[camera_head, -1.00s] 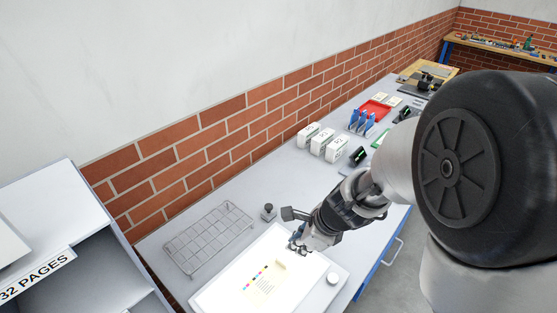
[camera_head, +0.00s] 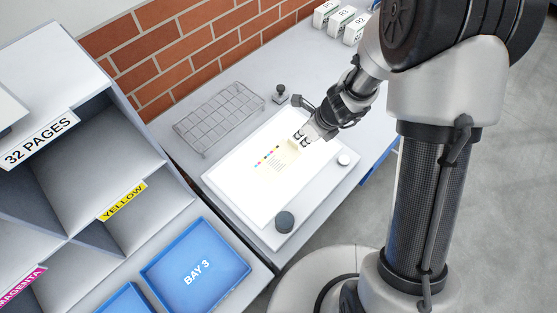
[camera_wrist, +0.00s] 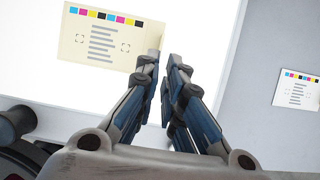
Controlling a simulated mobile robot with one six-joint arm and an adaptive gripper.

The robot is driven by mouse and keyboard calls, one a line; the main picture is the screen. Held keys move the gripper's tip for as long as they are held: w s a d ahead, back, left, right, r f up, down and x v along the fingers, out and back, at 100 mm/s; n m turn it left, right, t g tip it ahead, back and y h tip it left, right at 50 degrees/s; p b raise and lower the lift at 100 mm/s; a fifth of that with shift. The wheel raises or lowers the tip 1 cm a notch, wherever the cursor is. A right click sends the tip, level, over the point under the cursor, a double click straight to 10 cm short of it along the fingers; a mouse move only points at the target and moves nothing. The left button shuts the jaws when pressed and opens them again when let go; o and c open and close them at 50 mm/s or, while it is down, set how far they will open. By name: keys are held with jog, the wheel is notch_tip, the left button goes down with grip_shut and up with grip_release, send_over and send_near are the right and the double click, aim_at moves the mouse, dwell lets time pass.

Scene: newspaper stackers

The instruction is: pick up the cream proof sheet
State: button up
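The cream proof sheet (camera_head: 270,163), with a colour bar and grey lines of text, lies on the glowing light table (camera_head: 234,202). In the wrist view the sheet (camera_wrist: 100,38) is at the upper left. Its right edge shows a pale raised strip beside my left fingertip. My gripper (camera_wrist: 162,62) points at that edge, its two fingers a narrow gap apart. The sheet's main part lies left of the fingers, and I see no grip on it. In the head view my gripper (camera_head: 302,138) is low over the light table at the sheet's right end.
Another printed sheet (camera_wrist: 298,90) lies at the right. A blue BAY 3 tray (camera_head: 196,268) is at front left.

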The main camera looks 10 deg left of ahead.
aim_at(296, 145)
jog(key=b+x, duration=0.1)
jog(key=x, duration=0.1)
jog(key=b+x, duration=0.1)
jog(key=x, duration=0.1)
jog(key=shift+s+f+b, duration=0.2)
jog(key=shift+f+b, duration=0.1)
jog(key=shift+f, duration=0.05)
jog(key=shift+w+a+f, duration=0.1)
jog(key=shift+w+f, duration=0.05)
jog(key=shift+f, duration=0.15)
grip_shut()
jog(key=shift+r, duration=0.1)
